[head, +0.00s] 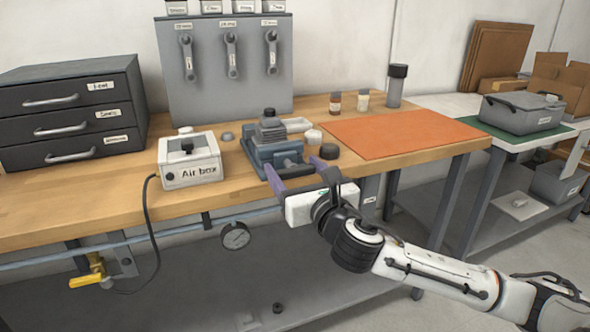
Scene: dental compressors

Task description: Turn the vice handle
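The blue-grey vice (262,152) sits near the front edge of the wooden bench, with a dark block on its top. My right gripper (291,165) is at the front of the vice. Its two purple fingers are spread apart and point at the vice's front face, one to the left and one to the right. A dark part at the vice's front, perhaps the handle, shows between the fingers. I cannot tell whether the fingers touch it. The gripper's body hides some of the bench edge. My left gripper is not in view.
The white air box (190,160) stands left of the vice, with a black cable hanging down. A dark round cap (329,151) lies close to the right finger. An orange mat (400,132) lies clear on the right. A gauge (236,236) hangs below the bench.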

